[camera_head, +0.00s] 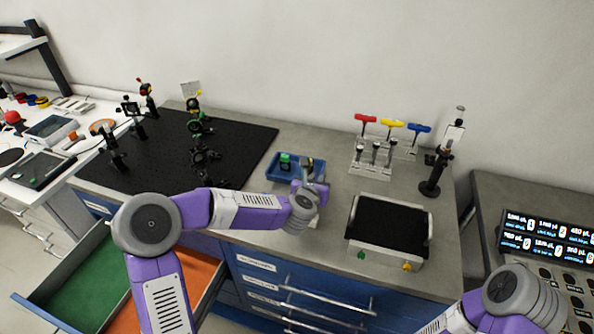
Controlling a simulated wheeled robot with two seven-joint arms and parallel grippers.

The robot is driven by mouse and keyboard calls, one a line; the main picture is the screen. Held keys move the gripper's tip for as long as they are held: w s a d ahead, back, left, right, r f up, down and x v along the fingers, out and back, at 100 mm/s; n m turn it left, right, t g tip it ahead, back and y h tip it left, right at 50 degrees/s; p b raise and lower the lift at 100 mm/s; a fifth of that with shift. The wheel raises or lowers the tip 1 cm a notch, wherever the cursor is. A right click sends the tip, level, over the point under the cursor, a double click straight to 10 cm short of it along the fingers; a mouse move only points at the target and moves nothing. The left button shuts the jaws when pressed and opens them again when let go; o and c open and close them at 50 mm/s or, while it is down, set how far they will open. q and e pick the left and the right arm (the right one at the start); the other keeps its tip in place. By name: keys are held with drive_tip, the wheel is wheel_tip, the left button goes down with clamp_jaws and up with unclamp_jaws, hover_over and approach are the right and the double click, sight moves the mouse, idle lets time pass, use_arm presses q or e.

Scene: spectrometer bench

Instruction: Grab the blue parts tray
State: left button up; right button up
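The blue parts tray (277,178) sits on the grey bench, just right of the black breadboard. A small green and black part (285,160) is in it. My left gripper (308,167) is at the tray's right side, with my wrist in front of it. The wrist hides part of the tray's right end. The fingers are too small and covered to tell whether they are open or touching the tray. My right arm shows at the lower right, and its gripper is out of view.
The black breadboard (235,140) carries several optical mounts. Right of the tray stand a rack of hex keys (372,160), a black-topped box with pale edges (388,228) and a dark post stand (432,180). An open drawer (85,275) juts out at lower left.

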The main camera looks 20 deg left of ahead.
use_arm(q)
drive_tip(key=x, duration=0.5)
clamp_jaws()
drive_tip(key=shift+r, duration=0.1)
